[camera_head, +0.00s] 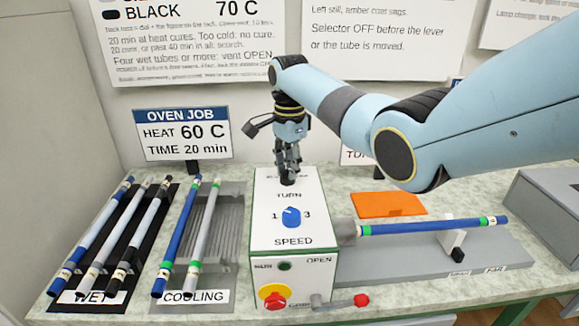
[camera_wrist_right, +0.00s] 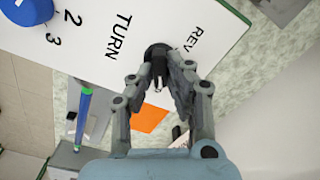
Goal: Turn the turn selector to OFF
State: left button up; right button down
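The turn selector (camera_head: 288,180) is a small dark knob at the top of the white control box (camera_head: 262,210), above the printed word TURN. In the right wrist view the selector (camera_wrist_right: 156,50) is a black round knob beside the letters REV; the fingers cover part of it and its other markings. My right gripper (camera_head: 288,167) points down over the selector. In the wrist view its fingertips (camera_wrist_right: 164,72) converge at the knob with a narrow gap; firm contact cannot be told. My left gripper is out of view.
A blue speed dial (camera_head: 291,216) sits below the selector. A red button (camera_head: 275,301) and red-tipped lever (camera_head: 361,300) are at the box's front. A blue tube (camera_head: 430,226) lies right. Racks of rods stand left, near the oven job sign (camera_head: 183,135).

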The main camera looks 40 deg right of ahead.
dwell(0.4)
jog(key=shift+r+n+p, duration=0.15)
jog(key=shift+n+p, duration=0.75)
jog(key=n+p, duration=0.1)
jog(key=n, duration=0.1)
jog(key=shift+w+n+p, duration=0.1)
jog(key=shift+n+p, duration=0.2)
jog(key=n+p, duration=0.1)
jog(key=n, duration=0.2)
jog(key=shift+w+n, duration=0.1)
jog(key=shift+n, duration=0.2)
jog(key=shift+w+a+n+p, duration=0.1)
jog(key=shift+n+p, duration=0.45)
jog(key=shift+n, duration=1.25)
jog(key=c, duration=1.3)
grip_release()
